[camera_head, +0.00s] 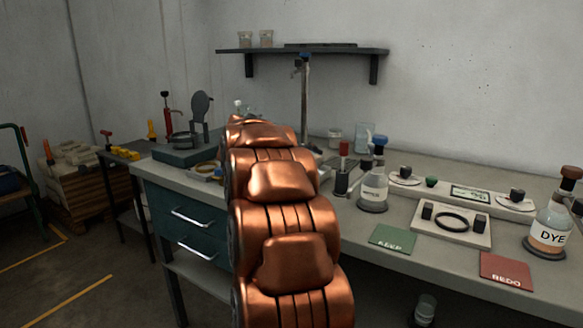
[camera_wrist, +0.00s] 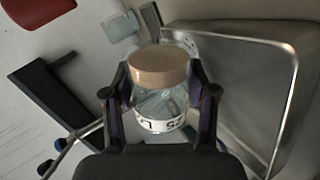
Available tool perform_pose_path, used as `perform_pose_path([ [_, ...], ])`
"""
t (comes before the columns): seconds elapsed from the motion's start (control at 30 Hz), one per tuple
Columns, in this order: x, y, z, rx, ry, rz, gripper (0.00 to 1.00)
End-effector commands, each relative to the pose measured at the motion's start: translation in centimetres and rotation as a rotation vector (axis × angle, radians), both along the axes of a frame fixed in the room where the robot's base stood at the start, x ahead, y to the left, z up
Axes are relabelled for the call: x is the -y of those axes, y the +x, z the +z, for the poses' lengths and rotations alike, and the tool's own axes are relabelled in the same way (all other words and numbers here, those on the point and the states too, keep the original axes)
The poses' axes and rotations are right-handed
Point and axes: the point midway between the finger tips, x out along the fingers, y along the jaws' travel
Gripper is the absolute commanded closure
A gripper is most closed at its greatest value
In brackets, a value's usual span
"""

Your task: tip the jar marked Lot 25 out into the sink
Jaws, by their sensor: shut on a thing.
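My gripper (camera_wrist: 158,88) is shut on a clear glass jar (camera_wrist: 160,103) in the wrist view, one dark finger on each side. The jar has a tan, cap-like end toward the top of the picture. Its white label band (camera_wrist: 160,124) shows only part of its lettering, upside down, seemingly including "25". Beyond the jar on the right is a grey basin-like surface with a bright metal rim (camera_wrist: 292,85), which looks like the sink. In the head view my copper arm hides the sink and most of the jar's surroundings, and my gripper cannot be made out.
The bench carries a stoppered bottle (camera_head: 373,190), a DYE bottle (camera_head: 550,228), a green KEEP mat (camera_head: 393,238), a red REDO mat (camera_head: 506,271) and a control panel (camera_head: 462,194). A wall shelf (camera_head: 300,51) hangs above.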

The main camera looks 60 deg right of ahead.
Motion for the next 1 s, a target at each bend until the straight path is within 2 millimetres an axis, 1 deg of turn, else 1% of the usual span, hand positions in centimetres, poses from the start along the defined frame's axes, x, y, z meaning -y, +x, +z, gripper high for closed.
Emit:
perform_pose_path([
  [1.0,0.1,0.9,-0.29,-0.097,0.019,0.002,0.8],
])
